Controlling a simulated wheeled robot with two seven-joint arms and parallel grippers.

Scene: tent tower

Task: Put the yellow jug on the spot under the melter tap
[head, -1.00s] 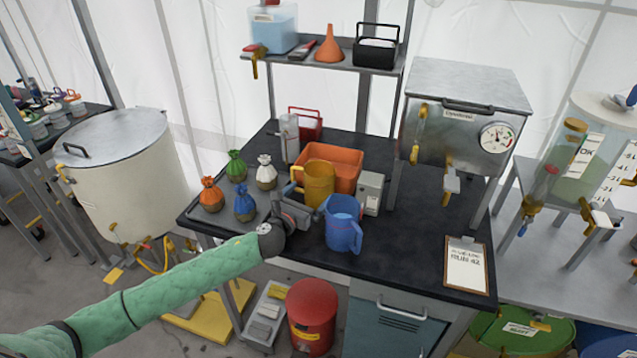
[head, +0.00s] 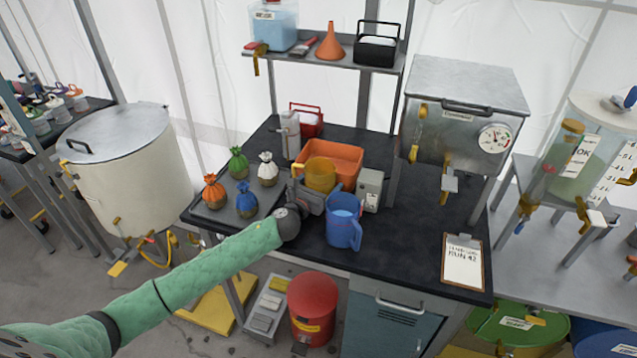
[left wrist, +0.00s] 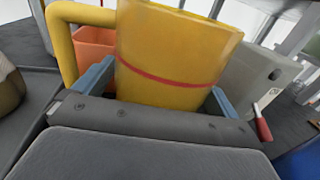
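The yellow jug (head: 320,172) stands upright on the black bench, in front of the orange tray. My left gripper (head: 312,192) is at the jug from the near left. In the left wrist view the jug (left wrist: 170,60), with a red line around it, sits between my two blue-grey fingers (left wrist: 165,85), which stand wide apart, one on each side. I see no clear squeeze on it. The jug's handle is on the left there. The steel melter (head: 462,125) with its dial and tap (head: 449,181) stands at the right; the bench below the tap is bare. My right gripper is out of view.
A blue jug (head: 344,222) stands just right of my gripper. A grey box (head: 369,188) and the orange tray (head: 335,158) are close by. Several tied bags stand on the left. A clipboard (head: 462,262) lies at the front right. Bench between the blue jug and clipboard is clear.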

